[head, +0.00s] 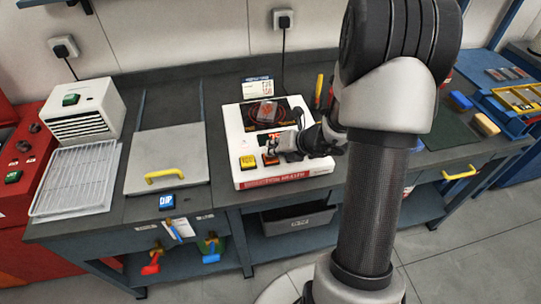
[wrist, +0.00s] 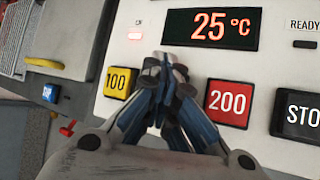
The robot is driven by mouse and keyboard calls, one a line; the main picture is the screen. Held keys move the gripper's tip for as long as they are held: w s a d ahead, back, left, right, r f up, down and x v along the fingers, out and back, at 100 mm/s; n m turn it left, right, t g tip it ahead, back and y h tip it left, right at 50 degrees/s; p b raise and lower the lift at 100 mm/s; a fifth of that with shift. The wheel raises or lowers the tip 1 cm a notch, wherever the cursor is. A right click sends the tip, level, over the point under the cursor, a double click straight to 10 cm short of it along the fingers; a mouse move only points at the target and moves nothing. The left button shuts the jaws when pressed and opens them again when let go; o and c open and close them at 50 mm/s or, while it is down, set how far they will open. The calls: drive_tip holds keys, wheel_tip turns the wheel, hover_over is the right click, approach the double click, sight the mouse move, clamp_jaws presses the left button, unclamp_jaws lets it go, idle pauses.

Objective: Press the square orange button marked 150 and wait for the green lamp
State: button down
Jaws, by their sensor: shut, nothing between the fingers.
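The white induction heater (head: 240,182) stands on the bench in the head view. In the wrist view its display (wrist: 212,27) reads 25 °C. My gripper (wrist: 166,62) is shut and empty over the panel, between the yellow 100 button (wrist: 117,83) and the red 200 button (wrist: 229,103). It hides the spot between them. In the head view an orange button (head: 270,160) shows beside the yellow one, just by my fingertips. I cannot tell whether they touch it. The lamp window by the word READY (wrist: 304,44) looks dark, with no green visible.
A black STOP button (wrist: 298,115) is cut off at the right of the wrist view. Left of the heater are a grey lid with a yellow handle (head: 164,176) and a wire rack (head: 75,182). A blue bin (head: 510,107) stands at the right.

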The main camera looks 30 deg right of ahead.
drive_tip(key=shift+r+p, duration=0.6)
drive_tip(key=shift+r, duration=0.2)
drive_tip(key=shift+r, duration=0.1)
wheel_tip(320, 180, up, 5)
drive_tip(key=p, duration=0.4)
drive_tip(key=shift+p, duration=0.3)
